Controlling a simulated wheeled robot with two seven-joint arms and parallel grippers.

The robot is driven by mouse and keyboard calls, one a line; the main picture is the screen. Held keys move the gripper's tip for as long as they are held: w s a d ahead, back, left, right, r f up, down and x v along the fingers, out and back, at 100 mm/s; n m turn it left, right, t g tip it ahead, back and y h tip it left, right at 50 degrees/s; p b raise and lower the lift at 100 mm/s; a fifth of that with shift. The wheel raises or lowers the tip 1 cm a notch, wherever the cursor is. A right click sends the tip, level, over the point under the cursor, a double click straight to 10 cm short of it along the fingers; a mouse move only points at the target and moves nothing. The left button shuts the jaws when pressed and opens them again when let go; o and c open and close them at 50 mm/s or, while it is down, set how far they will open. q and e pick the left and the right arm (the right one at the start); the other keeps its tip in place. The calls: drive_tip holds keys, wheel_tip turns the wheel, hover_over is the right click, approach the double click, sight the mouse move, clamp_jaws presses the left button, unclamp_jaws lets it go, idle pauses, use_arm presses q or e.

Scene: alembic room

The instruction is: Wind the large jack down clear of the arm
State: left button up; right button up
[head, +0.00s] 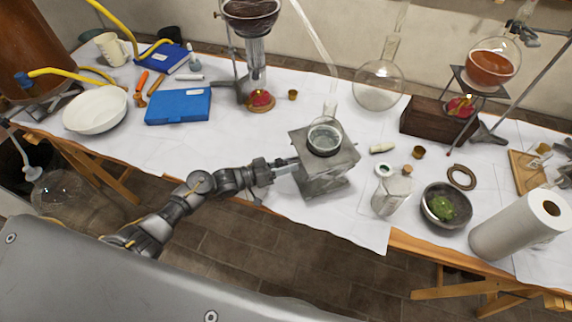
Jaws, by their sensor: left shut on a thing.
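The large jack (312,181), a grey metal lab jack with a square top plate, stands near the front edge of the white-covered table in the head view. A clear glass vessel (325,138) sits on its top plate. A slanting glass tube, the arm (316,38), comes down from the top of the view and its lower end is above or at the vessel; I cannot tell if they touch. My left gripper (286,163) reaches in from the left and is shut at the jack's left side, apparently on its knob. The knob is hidden by the fingers. My right gripper is out of view.
A round flask (379,87) is behind. A blue case (178,106) lies left.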

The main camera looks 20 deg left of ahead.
use_arm(q)
drive_tip(key=o, duration=1)
drive_tip(key=b+v, duration=0.2)
drive_tip(key=v, duration=0.9)
drive_tip(key=shift+d, duration=0.1)
